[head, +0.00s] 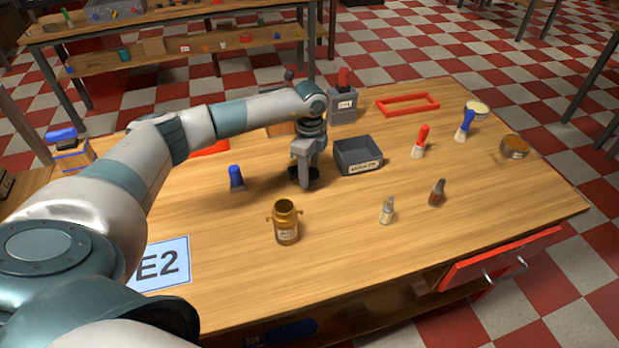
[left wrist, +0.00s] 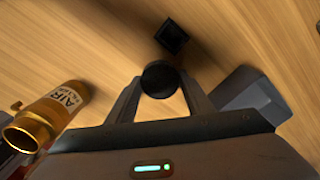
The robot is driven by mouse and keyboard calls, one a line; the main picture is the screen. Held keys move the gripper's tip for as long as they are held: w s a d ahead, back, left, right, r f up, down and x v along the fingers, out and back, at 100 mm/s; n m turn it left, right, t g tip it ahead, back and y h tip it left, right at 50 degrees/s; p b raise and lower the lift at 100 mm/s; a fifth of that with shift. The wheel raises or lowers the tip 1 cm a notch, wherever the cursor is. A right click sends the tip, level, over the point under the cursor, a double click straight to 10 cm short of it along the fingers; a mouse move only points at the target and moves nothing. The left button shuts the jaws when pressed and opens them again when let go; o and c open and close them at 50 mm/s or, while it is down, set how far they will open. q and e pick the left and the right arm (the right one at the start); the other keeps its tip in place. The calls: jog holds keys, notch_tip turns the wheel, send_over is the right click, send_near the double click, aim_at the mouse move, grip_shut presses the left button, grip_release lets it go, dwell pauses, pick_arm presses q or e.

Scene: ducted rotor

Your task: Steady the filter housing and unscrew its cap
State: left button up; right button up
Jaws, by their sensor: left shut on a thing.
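The filter housing (head: 286,224) is a brass canister with side lugs and a white label. It stands upright on the table, its top looking open and hollow. It also shows in the left wrist view (left wrist: 58,112), its label partly legible as "AIR". My left gripper (head: 303,180) is behind it and slightly right, apart from it, pointing down near the tabletop. In the left wrist view its fingers are shut on a dark round piece (left wrist: 160,78). I cannot tell whether this piece is the cap. My right gripper is not in view.
A grey tray (head: 359,168) stands right of my left gripper. A blue-handled item (head: 236,178) stands left. Small brushes and bottles, such as a brown one (head: 437,193), stand on the right. An "E2" card (head: 162,264) lies front left. The front right tabletop is clear.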

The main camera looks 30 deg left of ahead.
aim_at(310, 174)
pick_arm(q)
notch_tip(310, 174, down, 3)
jog(key=shift+r+p, duration=0.1)
jog(key=shift+p, duration=0.4)
jog(key=shift+f, duration=0.25)
jog(key=shift+f, duration=0.1)
jog(key=o, duration=1.1)
jog(key=shift+o, duration=0.2)
